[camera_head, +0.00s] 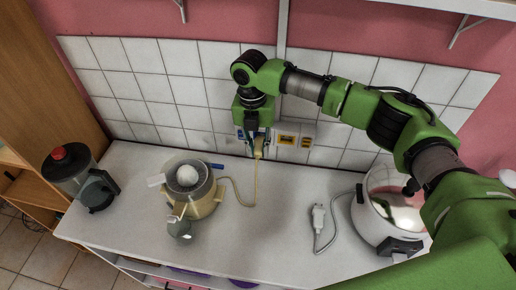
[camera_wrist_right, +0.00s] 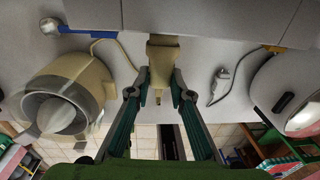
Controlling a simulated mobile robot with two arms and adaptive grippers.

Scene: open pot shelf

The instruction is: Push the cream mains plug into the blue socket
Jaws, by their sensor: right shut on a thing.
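The cream mains plug (camera_head: 259,143) is in my right gripper (camera_head: 254,141), close to the tiled wall. In the right wrist view, the plug (camera_wrist_right: 163,62) sits between the fingertips of my right gripper (camera_wrist_right: 159,90), its far end toward the wall. A little blue of the blue socket (camera_head: 240,133) shows beside the gripper, which hides most of it. I cannot tell whether the pins are in the socket. The plug's cream cord (camera_head: 246,204) hangs to the worktop and runs left to a cream juicer (camera_head: 205,204). My left gripper is not in view.
An orange-yellow socket (camera_head: 287,139) is on the wall just right of the gripper. A white plug (camera_head: 318,216) lies on the worktop (camera_head: 277,245) beside a white pot-like appliance (camera_head: 371,222). A blender (camera_head: 76,176) stands at the left. The middle worktop is mostly clear.

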